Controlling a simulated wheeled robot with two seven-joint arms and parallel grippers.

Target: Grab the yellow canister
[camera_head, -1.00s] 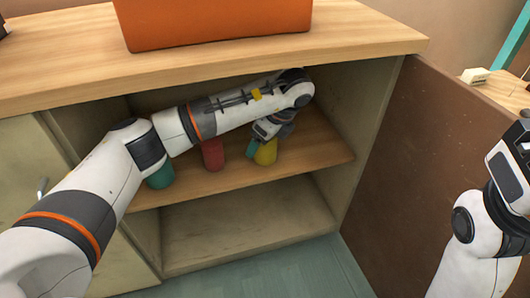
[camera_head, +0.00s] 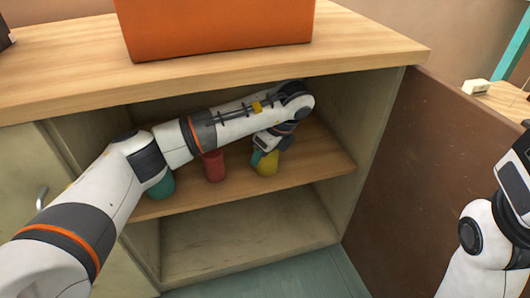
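The yellow canister (camera_head: 268,167) stands on the middle shelf of the open cabinet, toward the right. My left gripper (camera_head: 263,157) reaches into the cabinet from the left and is at the canister's upper left side. A teal finger shows against the canister; the other finger is hidden, so I cannot tell whether it grips. A red canister (camera_head: 214,166) and a teal canister (camera_head: 162,187) stand to the left on the same shelf, partly behind my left arm. My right gripper is out of view; only part of my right arm shows at the right edge.
The cabinet top (camera_head: 370,42) is close above my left arm and carries an orange box (camera_head: 215,30). The brown cabinet door (camera_head: 420,170) stands open at the right. The lower compartment (camera_head: 245,237) is empty.

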